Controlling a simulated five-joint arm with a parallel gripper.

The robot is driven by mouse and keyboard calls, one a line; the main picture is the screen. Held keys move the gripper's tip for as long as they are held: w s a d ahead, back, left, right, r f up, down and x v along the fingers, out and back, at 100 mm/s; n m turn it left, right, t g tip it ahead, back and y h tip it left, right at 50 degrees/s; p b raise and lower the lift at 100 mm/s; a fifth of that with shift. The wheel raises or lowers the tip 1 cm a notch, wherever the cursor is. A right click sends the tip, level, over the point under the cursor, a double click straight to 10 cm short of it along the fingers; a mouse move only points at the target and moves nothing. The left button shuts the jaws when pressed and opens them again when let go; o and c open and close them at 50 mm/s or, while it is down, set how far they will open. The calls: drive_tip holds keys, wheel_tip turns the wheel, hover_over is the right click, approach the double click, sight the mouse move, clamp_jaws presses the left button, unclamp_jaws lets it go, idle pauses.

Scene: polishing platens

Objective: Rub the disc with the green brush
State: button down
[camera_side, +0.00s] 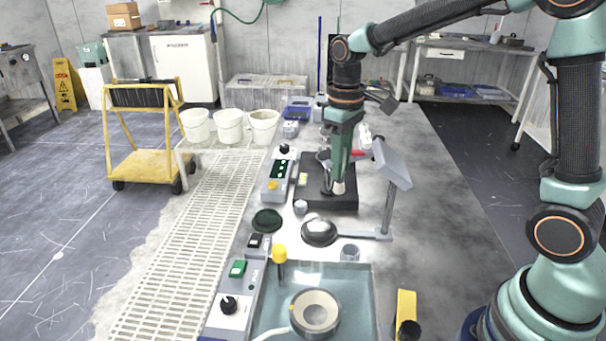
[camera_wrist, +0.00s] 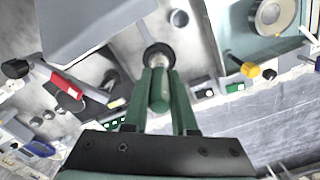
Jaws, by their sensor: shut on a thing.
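My gripper (camera_side: 339,172) points down above the dark plate (camera_side: 346,203) on the bench. In the wrist view its green fingers (camera_wrist: 159,100) are shut on the green brush (camera_wrist: 159,92), whose pale tip (camera_side: 338,188) shows below the fingers in the side view. A shiny domed disc (camera_side: 319,231) with a dark rim sits nearer the side camera than the brush. In the wrist view a round disc with a dark rim (camera_wrist: 147,52) lies behind the brush end, partly hidden by it. The brush tip appears apart from the domed disc in the side view.
A grey panel on a post (camera_side: 392,165) stands right of my gripper. A basin (camera_side: 362,285) with a round platen (camera_side: 316,312) is at the front. Control boxes (camera_side: 277,178) line the left edge. A red-handled item (camera_wrist: 66,86) lies nearby. Clear bench (camera_side: 425,180) is at right.

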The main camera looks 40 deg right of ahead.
drive_tip(key=shift+w+d+f+m, duration=0.2)
drive_tip(key=shift+w+f+m, duration=0.2)
drive_tip(key=shift+f, duration=1.3)
drive_tip(key=shift+w+d+f+m, duration=0.2)
drive_tip(key=shift+w+f+m, duration=0.2)
drive_tip(key=shift+f, duration=1.35)
drive_tip(key=shift+w+d+f+m, duration=0.25)
drive_tip(key=shift+f+m, duration=0.25)
drive_tip(key=shift+f, duration=1.2)
drive_tip(key=shift+w+a+f, duration=0.15)
drive_tip(key=shift+w+f, duration=0.05)
drive_tip(key=shift+f, duration=0.15)
drive_tip(key=shift+w+a, duration=2.15)
drive_tip(key=s+d, duration=0.4)
drive_tip(key=shift+s+d, duration=0.25)
drive_tip(key=shift+d, duration=0.05)
drive_tip(key=shift+s+a, duration=0.25)
drive_tip(key=shift+w+a, duration=2.2)
drive_tip(key=shift+s+d, duration=2.1)
drive_tip(key=shift+s+d+r, duration=0.1)
drive_tip(key=shift+d+r, duration=0.05)
wheel_tip(320, 180, up, 8)
drive_tip(key=shift+f, duration=0.25)
